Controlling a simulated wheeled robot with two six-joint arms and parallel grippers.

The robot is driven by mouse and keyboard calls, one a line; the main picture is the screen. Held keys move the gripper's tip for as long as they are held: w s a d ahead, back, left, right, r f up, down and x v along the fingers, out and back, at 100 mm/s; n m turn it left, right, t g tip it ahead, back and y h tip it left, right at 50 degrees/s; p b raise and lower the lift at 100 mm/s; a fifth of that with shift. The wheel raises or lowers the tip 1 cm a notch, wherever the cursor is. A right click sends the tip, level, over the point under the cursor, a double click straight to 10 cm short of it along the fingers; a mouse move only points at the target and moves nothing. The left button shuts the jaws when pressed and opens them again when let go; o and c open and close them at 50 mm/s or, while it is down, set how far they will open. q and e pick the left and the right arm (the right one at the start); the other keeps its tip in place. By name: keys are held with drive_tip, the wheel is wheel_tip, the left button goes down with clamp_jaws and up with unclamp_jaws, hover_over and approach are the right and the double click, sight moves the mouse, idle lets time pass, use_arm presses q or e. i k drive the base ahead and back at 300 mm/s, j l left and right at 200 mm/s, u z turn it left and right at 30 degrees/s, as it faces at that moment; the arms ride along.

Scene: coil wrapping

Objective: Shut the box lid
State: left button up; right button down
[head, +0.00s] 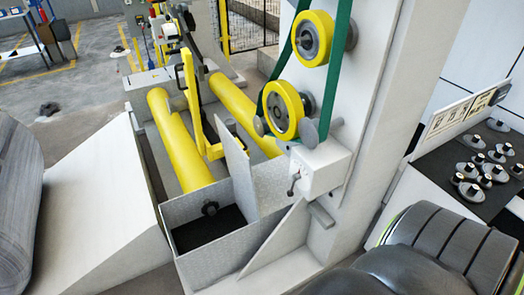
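A grey metal box (228,250) stands at the lower centre of the head view. Its top is open, and I see a dark interior (210,232) with a round black knob or wheel (209,208) at its back wall. A flat grey panel, which looks like the lid (238,168), stands upright at the box's right rear side. The hinge line is not clear. Neither of my grippers shows in this view.
Yellow rollers (180,142) lie behind the box. A white machine column (375,110) with yellow pulleys (283,110) and a green belt rises at the right. A white sloped surface (95,210) is at left.

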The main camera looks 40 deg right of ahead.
sight(238, 163)
drive_tip(key=l+u, duration=0.1)
drive_tip(key=l, duration=2.4)
drive_tip(key=k, duration=0.05)
